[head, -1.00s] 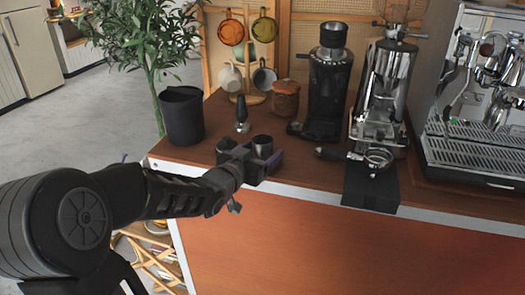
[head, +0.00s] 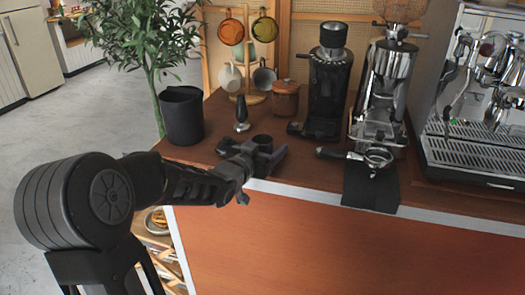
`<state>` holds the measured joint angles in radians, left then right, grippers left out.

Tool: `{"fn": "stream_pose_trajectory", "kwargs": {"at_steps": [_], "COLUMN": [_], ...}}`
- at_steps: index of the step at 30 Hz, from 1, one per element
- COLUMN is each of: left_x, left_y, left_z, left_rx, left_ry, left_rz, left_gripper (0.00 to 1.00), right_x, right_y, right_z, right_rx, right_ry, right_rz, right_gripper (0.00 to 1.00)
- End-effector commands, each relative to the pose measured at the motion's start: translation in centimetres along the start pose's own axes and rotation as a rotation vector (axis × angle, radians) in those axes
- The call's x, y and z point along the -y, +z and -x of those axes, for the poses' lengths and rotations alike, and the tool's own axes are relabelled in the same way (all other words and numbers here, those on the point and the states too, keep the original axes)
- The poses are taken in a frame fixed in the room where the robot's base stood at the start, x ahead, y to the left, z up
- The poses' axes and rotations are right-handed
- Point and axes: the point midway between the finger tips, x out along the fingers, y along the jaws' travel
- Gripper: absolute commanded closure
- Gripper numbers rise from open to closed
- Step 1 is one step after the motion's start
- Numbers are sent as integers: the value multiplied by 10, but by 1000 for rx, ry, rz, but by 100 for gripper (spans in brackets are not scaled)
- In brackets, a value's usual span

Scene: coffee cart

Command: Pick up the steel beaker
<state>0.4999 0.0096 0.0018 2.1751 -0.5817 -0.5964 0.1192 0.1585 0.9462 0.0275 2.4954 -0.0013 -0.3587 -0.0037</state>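The steel beaker, a small dark cup (head: 263,141), stands near the front left of the wooden counter. Its round rim shows, but its lower part is hidden behind my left gripper. My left gripper (head: 254,151) reaches in from the left, low over the counter. Its fingers look spread, one to the left of the beaker and one at its right; I see no clear grip on it. My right gripper is not in view.
A black bin (head: 182,118) and a tamper (head: 241,114) stand behind and left of the beaker. A portafilter (head: 376,158) on a black stand, grinders (head: 328,85) and the espresso machine (head: 480,160) are to the right. The counter's front edge lies under my gripper.

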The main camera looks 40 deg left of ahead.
Motion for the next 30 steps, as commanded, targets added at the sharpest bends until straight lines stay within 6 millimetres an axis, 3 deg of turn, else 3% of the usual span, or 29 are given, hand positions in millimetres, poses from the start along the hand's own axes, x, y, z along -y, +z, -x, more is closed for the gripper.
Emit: {"fn": "stream_pose_trajectory", "kwargs": {"at_steps": [22, 30], "left_x": [0, 0], "left_y": [0, -2], "left_z": [0, 0], "left_rx": [0, -1], "left_ry": [0, 0], "left_rz": [0, 0], "left_gripper": [93, 93], "right_x": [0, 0], "right_y": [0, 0], "right_z": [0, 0], "right_rx": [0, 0], "right_ry": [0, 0], "right_rz": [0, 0], "right_gripper": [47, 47]}}
